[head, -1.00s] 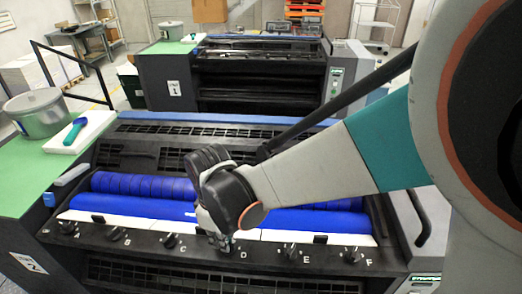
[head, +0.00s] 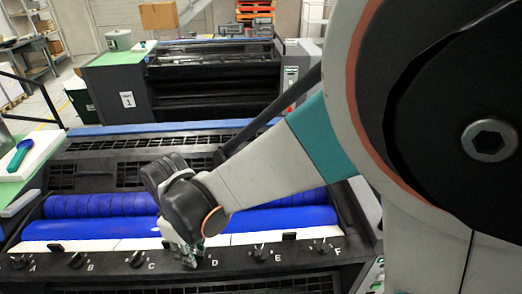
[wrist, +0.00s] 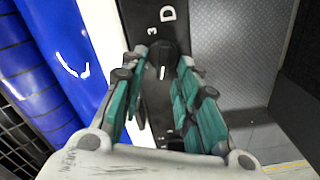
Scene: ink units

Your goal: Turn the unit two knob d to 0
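Knob D (wrist: 161,58) is black and round with a short white pointer line on its lower side in the wrist view. The letter D (wrist: 168,13) and a small 3 are printed above it on the black panel. My gripper (wrist: 158,66) has its teal fingers spread, one on each side of the knob. Narrow gaps seem to show between fingertips and knob; whether either touches is unclear. In the head view my gripper (head: 190,258) is over the front panel between knobs C (head: 136,258) and E (head: 262,252), and it hides knob D.
Knobs A (head: 18,262), B (head: 77,260) and F (head: 322,246) sit along the same panel. Blue rollers (head: 270,221) lie behind it. Another unit (head: 210,75) with a 1 sign stands at the back. Grey tread-plate floor (wrist: 235,50) shows beside the panel.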

